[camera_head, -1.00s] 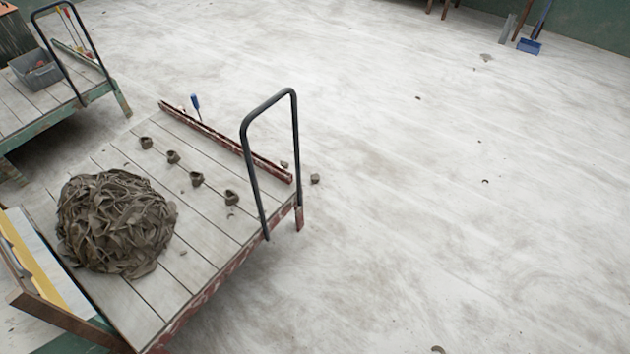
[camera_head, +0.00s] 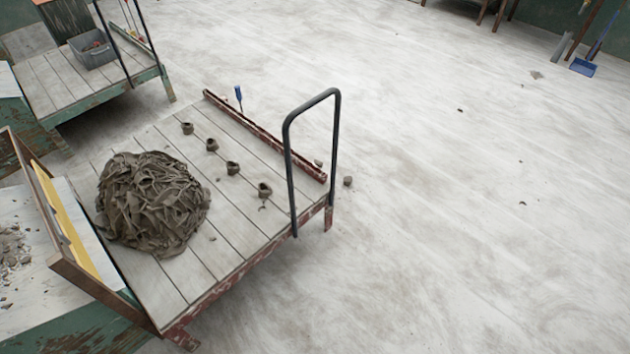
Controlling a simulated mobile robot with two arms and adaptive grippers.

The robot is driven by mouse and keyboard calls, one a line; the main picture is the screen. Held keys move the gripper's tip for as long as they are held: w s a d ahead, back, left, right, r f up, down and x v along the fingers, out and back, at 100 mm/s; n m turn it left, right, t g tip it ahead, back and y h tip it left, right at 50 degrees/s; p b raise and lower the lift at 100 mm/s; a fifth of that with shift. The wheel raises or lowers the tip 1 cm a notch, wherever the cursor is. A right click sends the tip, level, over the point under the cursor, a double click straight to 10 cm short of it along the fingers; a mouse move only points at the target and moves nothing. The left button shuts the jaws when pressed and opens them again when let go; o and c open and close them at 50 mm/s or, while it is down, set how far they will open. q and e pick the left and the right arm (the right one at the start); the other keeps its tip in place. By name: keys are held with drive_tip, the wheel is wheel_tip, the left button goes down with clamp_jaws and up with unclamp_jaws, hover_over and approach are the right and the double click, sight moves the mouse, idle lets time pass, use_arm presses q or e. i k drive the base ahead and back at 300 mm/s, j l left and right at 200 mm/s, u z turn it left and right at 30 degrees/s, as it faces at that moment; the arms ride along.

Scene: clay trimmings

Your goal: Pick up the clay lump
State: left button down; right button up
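A large heap of grey-brown clay trimmings (camera_head: 152,203) lies on the left part of a low plank platform (camera_head: 215,262). Several small clay pieces stand in a row beyond it, among them one near the far edge (camera_head: 187,128) and one nearest the black rail (camera_head: 265,190). A small clay lump (camera_head: 347,181) lies on the floor just right of the platform. Another small piece (camera_head: 318,163) shows by the platform's red edge. I cannot tell which one the task means. Neither of my grippers is in view.
A black hoop rail (camera_head: 338,150) stands at the platform's right end. A red-brown beam (camera_head: 265,135) runs along its far side. A wooden-framed board (camera_head: 75,235) leans at the left. A second platform (camera_head: 60,88) holds a grey bin (camera_head: 92,50). The floor to the right is largely clear.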

sight(348, 180)
drive_tip(key=i+l+u, duration=0.15)
drive_tip(key=u, duration=0.3)
drive_tip(key=i+l+u, duration=0.1)
drive_tip(key=l+u, duration=0.35)
drive_tip(key=i+l+u, duration=0.1)
drive_tip(key=l+u, duration=0.15)
drive_tip(key=u, duration=0.2)
drive_tip(key=l+u, duration=0.55)
drive_tip(key=l, duration=0.3)
drive_tip(key=k+l+u, duration=0.15)
drive_tip(key=l, duration=0.25)
drive_tip(key=l+u, duration=0.1)
drive_tip(key=l, duration=0.3)
drive_tip(key=k+l+u, duration=0.1)
drive_tip(key=l, duration=0.3)
drive_tip(key=k+l+u, duration=0.15)
drive_tip(key=l, duration=0.2)
drive_tip(key=k+l+u, duration=0.1)
drive_tip(key=l, duration=0.3)
